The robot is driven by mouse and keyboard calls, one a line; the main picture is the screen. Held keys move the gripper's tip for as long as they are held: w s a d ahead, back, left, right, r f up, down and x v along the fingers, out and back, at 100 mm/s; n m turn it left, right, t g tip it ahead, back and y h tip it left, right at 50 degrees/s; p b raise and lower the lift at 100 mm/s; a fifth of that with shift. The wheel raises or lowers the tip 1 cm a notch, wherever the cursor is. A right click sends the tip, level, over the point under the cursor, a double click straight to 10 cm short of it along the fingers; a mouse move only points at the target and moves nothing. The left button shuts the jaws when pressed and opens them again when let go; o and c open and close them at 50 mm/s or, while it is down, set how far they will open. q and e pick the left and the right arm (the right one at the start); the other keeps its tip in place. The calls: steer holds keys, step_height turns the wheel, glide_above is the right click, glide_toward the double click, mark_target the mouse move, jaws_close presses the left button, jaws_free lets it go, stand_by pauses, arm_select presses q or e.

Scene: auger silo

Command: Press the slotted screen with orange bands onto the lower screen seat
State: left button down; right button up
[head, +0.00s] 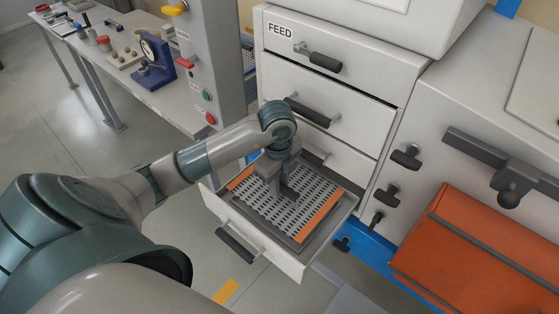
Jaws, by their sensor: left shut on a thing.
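The slotted screen (258,207) is a grey plate with rows of slots and an orange band along its left and right edges. It lies in the open bottom drawer (284,262) of the white cabinet and looks roughly level. The seat under it is hidden by the screen, so I cannot tell whether the screen is fully down. My left gripper (287,190) points down over the middle of the screen and is shut on it. My right gripper is not in view.
Several closed drawers with black handles (325,62) rise behind the open one, under the FEED label. An orange box-shaped part (470,245) stands at the right. A workbench (150,92) with small tools is at the back left. Grey floor lies open in front.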

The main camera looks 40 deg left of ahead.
arm_select(q)
steer(key=shift+f+b, duration=0.9)
steer(key=shift+f, duration=0.85)
steer(key=shift+f, duration=0.1)
steer(key=shift+f+b, duration=0.95)
steer(key=shift+b, duration=0.05)
stand_by(0.4)
steer(key=c, duration=1.5)
jaws_free()
steer(key=shift+r, duration=0.1)
